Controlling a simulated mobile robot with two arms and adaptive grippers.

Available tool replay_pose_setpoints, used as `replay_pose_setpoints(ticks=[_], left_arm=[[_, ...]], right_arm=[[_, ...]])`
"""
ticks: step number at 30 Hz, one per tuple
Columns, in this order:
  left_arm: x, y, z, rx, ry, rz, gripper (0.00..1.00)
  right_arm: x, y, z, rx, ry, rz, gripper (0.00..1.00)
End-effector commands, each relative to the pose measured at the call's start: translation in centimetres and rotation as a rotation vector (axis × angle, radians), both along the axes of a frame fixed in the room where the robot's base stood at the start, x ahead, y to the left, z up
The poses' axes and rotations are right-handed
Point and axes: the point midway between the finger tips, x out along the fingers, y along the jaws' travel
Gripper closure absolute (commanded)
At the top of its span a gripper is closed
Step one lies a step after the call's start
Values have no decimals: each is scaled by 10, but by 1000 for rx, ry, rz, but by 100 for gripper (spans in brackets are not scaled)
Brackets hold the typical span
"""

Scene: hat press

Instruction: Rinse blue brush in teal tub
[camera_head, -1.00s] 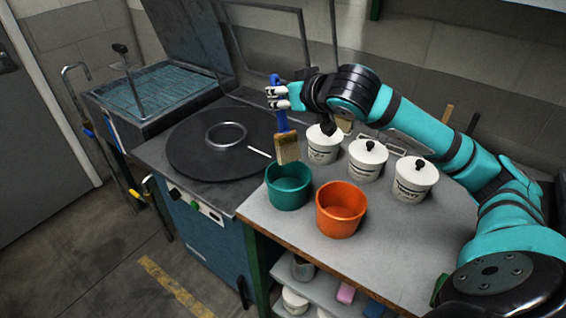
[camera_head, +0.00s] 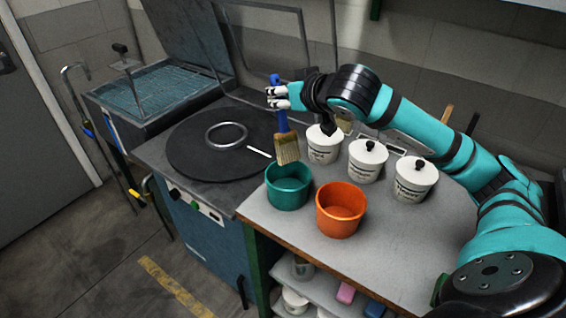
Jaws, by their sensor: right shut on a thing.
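My right gripper (camera_head: 279,97) is shut on the handle of the blue brush (camera_head: 282,122). The brush hangs nearly upright with its tan bristles (camera_head: 287,150) pointing down. The bristle ends are just above the back of the teal tub (camera_head: 288,195), close to its rim; I cannot tell whether they touch it. The teal tub stands near the left edge of the grey table. My left gripper is out of view.
An orange tub (camera_head: 340,212) stands right of the teal tub. Lidded white pots (camera_head: 366,162) stand behind them. A dark round plate with a metal ring (camera_head: 226,133) lies left. The table's right front (camera_head: 400,245) is clear.

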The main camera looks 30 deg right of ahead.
Motion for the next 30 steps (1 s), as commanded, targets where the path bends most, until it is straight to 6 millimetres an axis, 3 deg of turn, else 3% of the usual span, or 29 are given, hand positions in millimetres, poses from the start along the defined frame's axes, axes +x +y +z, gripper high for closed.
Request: replay_pose_setpoints(ticks=[10,22,30], left_arm=[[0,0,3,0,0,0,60],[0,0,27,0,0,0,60],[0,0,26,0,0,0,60]], right_arm=[[0,0,4,0,-2,0,100],[0,0,40,0,-2,-1,100],[0,0,40,0,0,0,100]])
